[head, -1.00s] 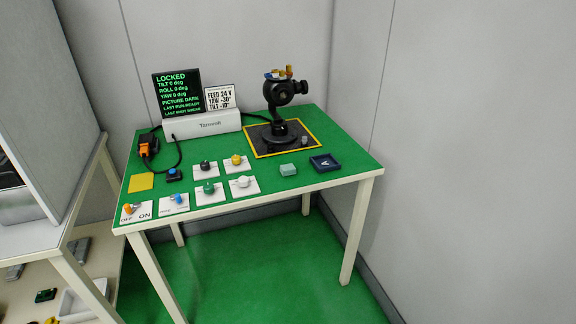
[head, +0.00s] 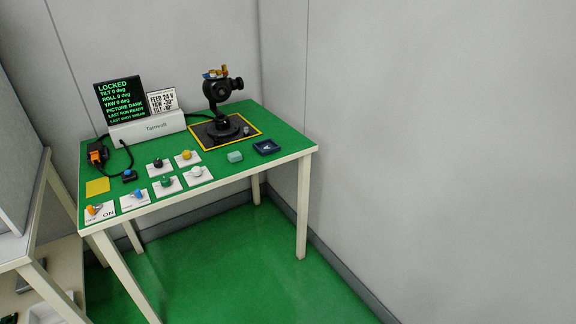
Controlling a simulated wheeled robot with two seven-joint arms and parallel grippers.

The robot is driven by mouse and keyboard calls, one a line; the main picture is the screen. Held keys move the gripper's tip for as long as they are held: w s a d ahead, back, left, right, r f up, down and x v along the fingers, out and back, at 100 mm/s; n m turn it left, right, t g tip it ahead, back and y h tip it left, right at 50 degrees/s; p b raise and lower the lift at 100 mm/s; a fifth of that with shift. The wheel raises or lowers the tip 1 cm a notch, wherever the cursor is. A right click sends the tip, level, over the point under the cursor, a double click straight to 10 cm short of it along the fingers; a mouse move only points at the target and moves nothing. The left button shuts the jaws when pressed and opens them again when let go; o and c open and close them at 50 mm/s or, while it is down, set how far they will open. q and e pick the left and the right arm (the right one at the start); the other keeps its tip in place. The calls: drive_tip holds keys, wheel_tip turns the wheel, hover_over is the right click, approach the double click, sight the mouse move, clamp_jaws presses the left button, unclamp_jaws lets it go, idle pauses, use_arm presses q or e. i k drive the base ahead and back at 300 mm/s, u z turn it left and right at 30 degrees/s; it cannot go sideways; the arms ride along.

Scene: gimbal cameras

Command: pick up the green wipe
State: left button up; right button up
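A small pale green block-like piece (head: 235,156), the only loose pale green thing on the table and seemingly the green wipe, lies near the table's front edge at the right. It sits just left of a dark blue square tray (head: 267,147) and in front of the yellow-edged black mat. Nothing covers it. Neither of my grippers is in view.
The green-topped table (head: 285,137) carries a black gimbal camera (head: 220,95), a dark screen (head: 119,102), a white power box (head: 147,129), several knobs on white cards, and a yellow square (head: 97,187). Walls stand behind and right. Green floor in front is clear.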

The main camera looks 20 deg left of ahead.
sight(236, 156)
drive_tip(key=u, duration=0.7)
drive_tip(key=i, duration=1.5)
drive_tip(key=z, duration=0.75)
